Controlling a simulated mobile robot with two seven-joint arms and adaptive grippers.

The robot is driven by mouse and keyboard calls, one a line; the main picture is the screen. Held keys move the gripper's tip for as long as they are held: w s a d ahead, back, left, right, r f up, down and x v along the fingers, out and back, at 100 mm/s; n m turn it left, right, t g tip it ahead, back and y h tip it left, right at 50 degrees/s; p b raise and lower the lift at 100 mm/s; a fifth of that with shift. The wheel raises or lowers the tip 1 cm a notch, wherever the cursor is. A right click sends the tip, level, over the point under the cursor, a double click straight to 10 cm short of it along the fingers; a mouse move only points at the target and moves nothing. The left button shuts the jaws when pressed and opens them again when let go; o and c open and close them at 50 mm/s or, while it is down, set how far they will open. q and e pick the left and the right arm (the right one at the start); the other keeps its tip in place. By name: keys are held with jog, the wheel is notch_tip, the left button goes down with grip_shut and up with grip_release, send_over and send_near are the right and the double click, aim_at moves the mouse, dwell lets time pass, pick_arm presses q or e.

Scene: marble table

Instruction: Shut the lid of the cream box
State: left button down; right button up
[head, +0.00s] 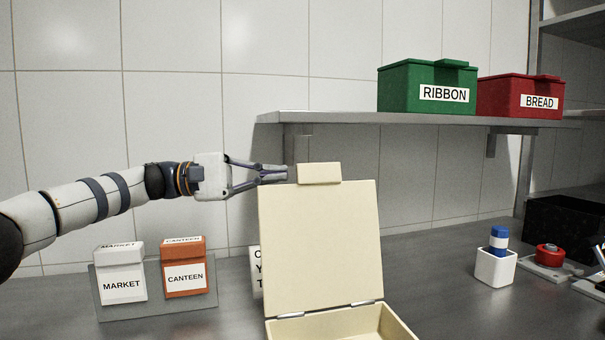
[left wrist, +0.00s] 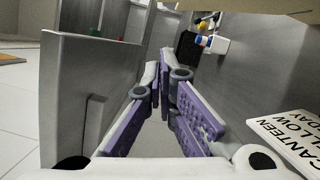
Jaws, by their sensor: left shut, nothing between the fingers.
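The cream box (head: 345,325) stands at the front of the table, partly cut off by the bottom edge of the head view. Its lid (head: 320,240) is open and stands nearly upright on two hinges, with a block-shaped tab (head: 319,172) on its top edge. My left gripper (head: 287,173) is shut and empty at the lid's top left corner, just left of the tab. I cannot tell whether it touches the lid. In the left wrist view the shut fingers (left wrist: 165,75) show, with a cream edge across the top. My right gripper is not in view.
A white MARKET box (head: 122,280) and an orange CANTEEN box (head: 185,275) stand left. A lettered sign (head: 256,270) is partly hidden behind the lid. A shelf (head: 350,117) holds green RIBBON (head: 425,88) and red BREAD (head: 520,97) boxes. A white holder (head: 495,267) stands right.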

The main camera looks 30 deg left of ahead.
aim_at(300, 169)
pick_arm(q)
jog(key=d, duration=0.1)
jog(key=d+r, duration=0.1)
jog(key=d, duration=0.3)
jog(key=shift+r+p, duration=0.3)
jog(key=shift+p, duration=0.1)
jog(key=shift+s+d, duration=0.2)
jog(key=shift+s, duration=0.15)
jog(key=shift+d, duration=0.15)
jog(key=shift+f, duration=0.2)
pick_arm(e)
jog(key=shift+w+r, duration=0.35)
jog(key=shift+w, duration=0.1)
pick_arm(q)
jog(key=shift+d, duration=0.1)
